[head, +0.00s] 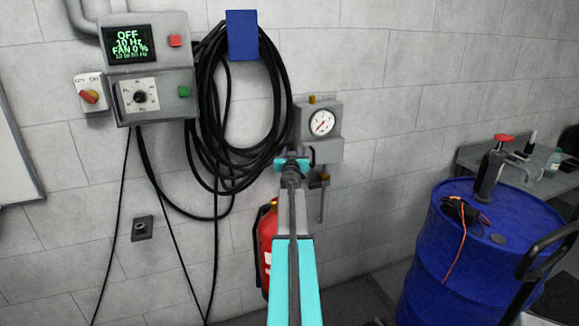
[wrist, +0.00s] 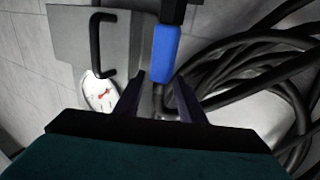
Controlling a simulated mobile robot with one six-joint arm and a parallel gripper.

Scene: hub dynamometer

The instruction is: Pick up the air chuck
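A blue-sleeved tool (wrist: 163,55) with black above it and a thin grey stem below appears to be the air chuck. In the wrist view it is just beyond my gripper (wrist: 160,78). The two dark fingers are apart, with the grey stem showing between them. I cannot tell whether either finger touches it. In the head view my gripper (head: 291,162) is at the left edge of the grey gauge panel (head: 330,152), and the arm hides the blue tool there.
Black hose coils (head: 215,120) hang from a blue hanger (head: 242,38) left of my gripper. A control box (head: 150,65) is further left. A red extinguisher (head: 266,235) is below. A blue drum (head: 460,255) stands right. A round gauge (wrist: 100,95) is close to my fingers.

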